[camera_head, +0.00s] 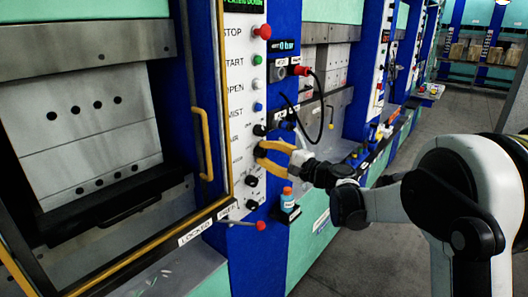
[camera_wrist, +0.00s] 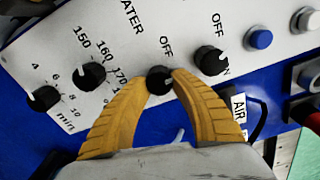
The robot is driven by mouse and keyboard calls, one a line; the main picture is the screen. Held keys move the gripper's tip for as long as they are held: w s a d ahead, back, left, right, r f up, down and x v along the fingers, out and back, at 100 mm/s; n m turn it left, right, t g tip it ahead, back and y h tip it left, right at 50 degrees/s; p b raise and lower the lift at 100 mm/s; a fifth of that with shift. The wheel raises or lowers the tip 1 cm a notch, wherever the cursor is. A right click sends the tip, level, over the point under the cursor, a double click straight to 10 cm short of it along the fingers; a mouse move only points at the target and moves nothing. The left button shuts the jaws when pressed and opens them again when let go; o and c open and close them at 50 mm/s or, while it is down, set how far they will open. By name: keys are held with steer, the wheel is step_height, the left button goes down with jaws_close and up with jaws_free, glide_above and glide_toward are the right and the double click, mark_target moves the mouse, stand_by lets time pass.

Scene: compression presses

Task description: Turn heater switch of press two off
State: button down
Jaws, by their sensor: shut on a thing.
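The heater switch is a small black knob (camera_wrist: 159,79) under an "OFF" mark, beside the partly visible lettering "ATER" on the white control panel. My gripper (camera_wrist: 160,82) has its two yellow fingers closed around this knob, with the fingertips at its sides. In the head view my gripper (camera_head: 262,152) reaches the panel (camera_head: 240,92) from the right. The fingers hide part of the knob's sides, and its pointer is not clear. I see no press number.
Another black knob (camera_wrist: 211,60) with "OFF" and a partly cut mark sits close to the right. A temperature dial (camera_wrist: 91,76) and a minutes dial (camera_wrist: 44,98) are to the left. A yellow door handle (camera_head: 204,145) and an orange-capped bottle (camera_head: 287,201) are near my gripper.

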steer(key=n, duration=0.5)
steer(key=shift+r+p, duration=0.15)
steer(key=shift+p, duration=0.25)
steer(key=shift+n, duration=0.3)
steer(key=c, duration=1.1)
jaws_free()
steer(key=v, duration=1.2)
